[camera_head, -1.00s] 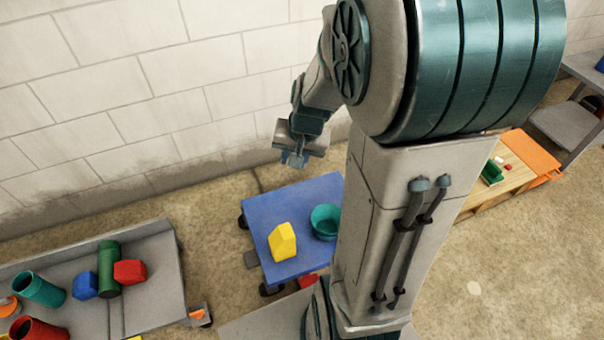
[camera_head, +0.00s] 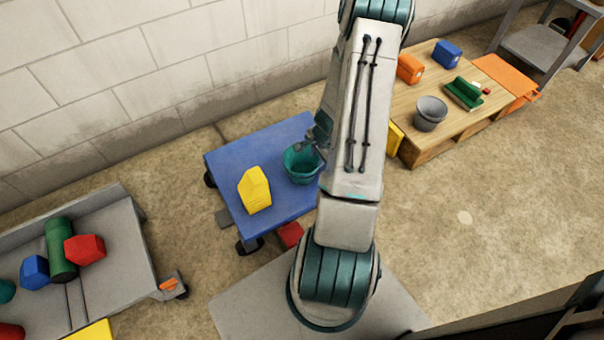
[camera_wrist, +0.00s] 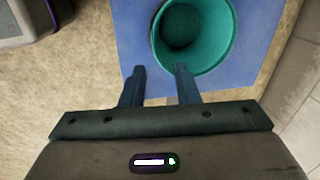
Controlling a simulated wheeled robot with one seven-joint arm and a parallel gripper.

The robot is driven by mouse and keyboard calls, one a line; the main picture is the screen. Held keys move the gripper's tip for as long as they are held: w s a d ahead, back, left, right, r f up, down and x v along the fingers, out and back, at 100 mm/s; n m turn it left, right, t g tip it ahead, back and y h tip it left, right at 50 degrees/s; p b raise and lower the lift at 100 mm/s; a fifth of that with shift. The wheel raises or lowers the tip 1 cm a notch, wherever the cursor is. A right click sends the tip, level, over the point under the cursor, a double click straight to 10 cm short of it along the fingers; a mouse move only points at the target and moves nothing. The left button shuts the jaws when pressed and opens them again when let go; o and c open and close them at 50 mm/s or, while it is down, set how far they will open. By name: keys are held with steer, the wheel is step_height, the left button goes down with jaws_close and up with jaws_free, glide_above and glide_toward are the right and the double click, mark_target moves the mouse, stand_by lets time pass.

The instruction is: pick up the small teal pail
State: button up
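The small teal pail (camera_head: 297,168) stands upright on the blue cart top (camera_head: 232,152), right of a yellow block (camera_head: 254,190). In the wrist view I look down into the empty pail (camera_wrist: 225,45). My gripper (camera_wrist: 160,68) is open, with its two fingers apart. The right fingertip overlaps the pail's near rim in the picture, and the left fingertip is outside it over the blue cart. Whether either finger touches the pail cannot be told. In the head view my gripper is just above the pail's far right side, partly hidden by my arm.
A grey cart (camera_head: 115,285) at left holds several coloured objects. A wooden pallet table (camera_head: 408,125) at right holds a grey pail (camera_head: 431,113), a green tray and blocks. A red block (camera_head: 290,234) is below the blue cart's front edge. The wall (camera_head: 150,70) stands behind.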

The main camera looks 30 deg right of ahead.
mark_target(315, 170)
steer(key=f+b, duration=0.1)
steer(key=f, duration=0.2)
steer(key=w+f+b, duration=0.1)
steer(key=f, duration=0.2)
steer(key=shift+w+f, duration=0.15)
steer(key=shift+f, duration=0.2)
step_height(315, 170, down, 5)
steer(key=shift+a+r+b, duration=0.15)
steer(key=shift+r+b, duration=0.05)
steer(key=shift+b, duration=1)
steer(key=shift+w+f, duration=0.2)
steer(key=shift+f, duration=0.15)
jaws_close()
